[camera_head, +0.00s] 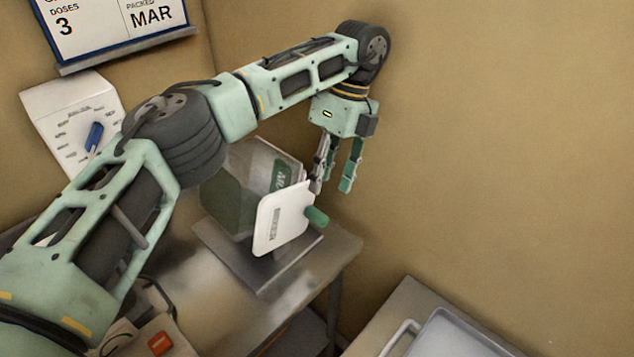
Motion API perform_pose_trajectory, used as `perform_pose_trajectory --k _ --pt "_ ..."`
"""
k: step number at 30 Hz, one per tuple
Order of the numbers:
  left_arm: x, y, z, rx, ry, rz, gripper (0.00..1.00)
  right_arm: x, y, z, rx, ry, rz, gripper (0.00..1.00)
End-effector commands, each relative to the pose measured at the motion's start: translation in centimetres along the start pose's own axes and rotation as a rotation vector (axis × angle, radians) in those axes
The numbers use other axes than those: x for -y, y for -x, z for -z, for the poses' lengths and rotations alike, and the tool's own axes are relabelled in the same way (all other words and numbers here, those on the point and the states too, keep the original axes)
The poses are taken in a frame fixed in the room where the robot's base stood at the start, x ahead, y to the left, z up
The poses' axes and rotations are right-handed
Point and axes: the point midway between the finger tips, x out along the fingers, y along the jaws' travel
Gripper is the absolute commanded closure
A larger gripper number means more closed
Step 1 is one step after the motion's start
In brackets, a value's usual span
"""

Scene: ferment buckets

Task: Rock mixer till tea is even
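The mixer (236,193) is a clear-sided box with greenish-brown contents, standing on a flat base plate on a metal table. A white plate (283,217) is on its front right side, and a green handle (316,216) sticks out from that plate. Whether the tea inside is even cannot be told. My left gripper (336,184) hangs fingers down beside the mixer's right side, above the handle and apart from it. Its fingers are spread with nothing between them. My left arm covers part of the mixer's left side. My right gripper is not in view.
The metal table (215,314) ends at the right, near the wall. A second surface with a grey tray (455,338) is at the bottom right. An orange item (160,343) lies at the bottom left.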

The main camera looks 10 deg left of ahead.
Motion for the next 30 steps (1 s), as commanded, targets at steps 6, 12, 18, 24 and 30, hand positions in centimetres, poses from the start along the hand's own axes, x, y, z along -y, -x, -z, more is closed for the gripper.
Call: perform_pose_trajectory --k 6,12,18,24,30 --pt "0.0 -0.5 0.1 -0.001 -0.005 -0.001 0.62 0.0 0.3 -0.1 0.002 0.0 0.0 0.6" --pt "-0.1 -3.3 0.1 -0.003 -0.006 -0.003 0.62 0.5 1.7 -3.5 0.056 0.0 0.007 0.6" --pt "-0.1 -6.2 0.1 -0.003 -0.005 0.0 0.62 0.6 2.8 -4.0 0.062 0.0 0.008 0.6" --pt "0.0 -7.7 0.1 -0.002 -0.004 0.003 0.62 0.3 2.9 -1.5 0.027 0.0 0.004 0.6" --pt "0.0 -7.8 0.1 -0.001 -0.004 0.003 0.62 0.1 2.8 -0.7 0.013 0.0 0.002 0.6"
